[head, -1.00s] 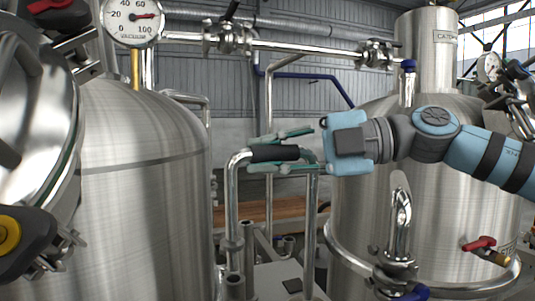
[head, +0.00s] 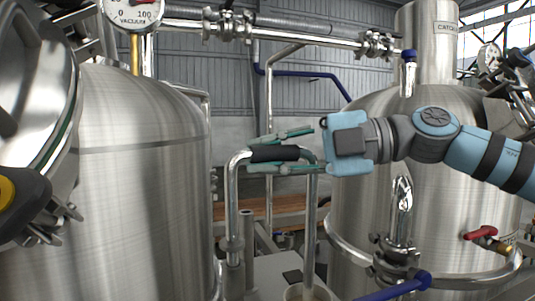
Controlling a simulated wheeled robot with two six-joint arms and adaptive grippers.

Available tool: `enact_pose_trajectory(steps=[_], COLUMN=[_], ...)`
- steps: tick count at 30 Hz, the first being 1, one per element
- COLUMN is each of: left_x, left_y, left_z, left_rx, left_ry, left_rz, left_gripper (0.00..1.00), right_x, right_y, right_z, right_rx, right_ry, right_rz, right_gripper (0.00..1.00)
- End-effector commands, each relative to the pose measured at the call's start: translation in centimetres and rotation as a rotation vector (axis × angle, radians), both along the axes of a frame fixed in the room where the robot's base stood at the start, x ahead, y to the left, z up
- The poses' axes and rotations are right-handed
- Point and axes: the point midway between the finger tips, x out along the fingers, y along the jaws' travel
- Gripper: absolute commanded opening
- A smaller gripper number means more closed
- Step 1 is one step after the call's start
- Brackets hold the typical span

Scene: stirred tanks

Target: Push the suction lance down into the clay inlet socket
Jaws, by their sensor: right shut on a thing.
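The suction lance (head: 232,200) is a bent steel pipe with a black grip (head: 275,153) across its top. My right gripper (head: 290,152) comes in from the right and is shut around this grip, with its teal fingers above and below. The lance's short left leg points down over the low steel pipes between the two tanks. Its long right leg (head: 311,225) runs down to a pale round rim (head: 300,293) at the bottom edge. I cannot tell which pipe end is the clay inlet socket, or whether the left leg has entered it.
A large steel tank (head: 140,210) fills the left side. Another tank (head: 370,210) stands at right, with a blue-handled valve (head: 405,287) and a red lever (head: 480,234). An upright pipe stub (head: 249,232) stands beside the lance's left leg.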

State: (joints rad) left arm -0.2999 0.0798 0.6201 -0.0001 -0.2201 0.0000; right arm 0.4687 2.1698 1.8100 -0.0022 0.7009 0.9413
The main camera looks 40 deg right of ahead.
Motion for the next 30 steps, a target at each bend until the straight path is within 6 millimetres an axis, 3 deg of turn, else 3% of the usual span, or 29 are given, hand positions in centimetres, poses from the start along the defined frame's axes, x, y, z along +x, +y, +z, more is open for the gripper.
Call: enact_pose_trajectory(steps=[30], left_x=[0.0], left_y=[0.0], left_z=[-2.5], left_rx=[0.0], left_ry=[0.0], left_rz=[0.0], left_gripper=[0.84], right_x=[0.0], right_y=[0.0], right_z=[-2.6], right_rx=[0.001], right_ry=[-0.001], right_rz=[0.0], right_gripper=[0.0])
